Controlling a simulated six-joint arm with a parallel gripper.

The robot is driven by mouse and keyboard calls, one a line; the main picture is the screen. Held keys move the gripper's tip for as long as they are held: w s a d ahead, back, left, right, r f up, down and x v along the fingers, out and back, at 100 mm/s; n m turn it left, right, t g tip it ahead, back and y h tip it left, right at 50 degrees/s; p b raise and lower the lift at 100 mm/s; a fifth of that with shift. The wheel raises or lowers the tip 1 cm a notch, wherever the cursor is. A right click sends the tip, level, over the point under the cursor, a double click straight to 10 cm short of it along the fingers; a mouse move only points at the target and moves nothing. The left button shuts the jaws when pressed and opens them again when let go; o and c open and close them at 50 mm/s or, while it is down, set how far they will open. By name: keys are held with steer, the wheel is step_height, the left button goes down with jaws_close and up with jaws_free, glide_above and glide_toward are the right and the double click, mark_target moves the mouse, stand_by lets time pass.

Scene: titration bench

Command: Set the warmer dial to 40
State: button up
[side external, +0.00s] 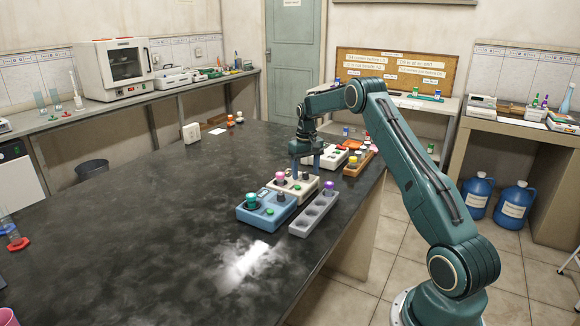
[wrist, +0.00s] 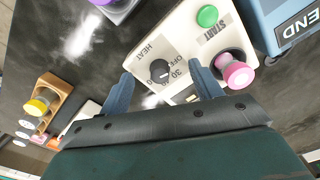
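The cream warmer box (wrist: 185,45) carries a dark dial (wrist: 160,71) with a light pointer mark and printed HEAT, OFF and number labels. The dial's exact setting is too small to read. In the side view the warmer (side external: 296,186) stands on the dark bench, below my gripper (side external: 305,167). In the wrist view my gripper (wrist: 159,75) is open, its two blue fingers spread on either side of the dial with visible gaps. I cannot tell how high the fingertips are above it. A green START button (wrist: 207,15) is on the same box.
A pink-capped vial (wrist: 236,73) stands on the warmer. A blue box (side external: 266,212), a grey rack (side external: 300,222) with a purple-capped vial (side external: 328,185), and a wooden rack (side external: 350,171) are close by. The bench's left side (side external: 130,220) is largely clear.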

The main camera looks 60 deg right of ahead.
steer(key=c, duration=1.1)
steer(key=shift+m, duration=0.3)
steer(key=m, duration=0.6)
steer(key=shift+m, duration=2.7)
steer(key=shift+o, duration=1.3)
steer(key=shift+c, duration=1.2)
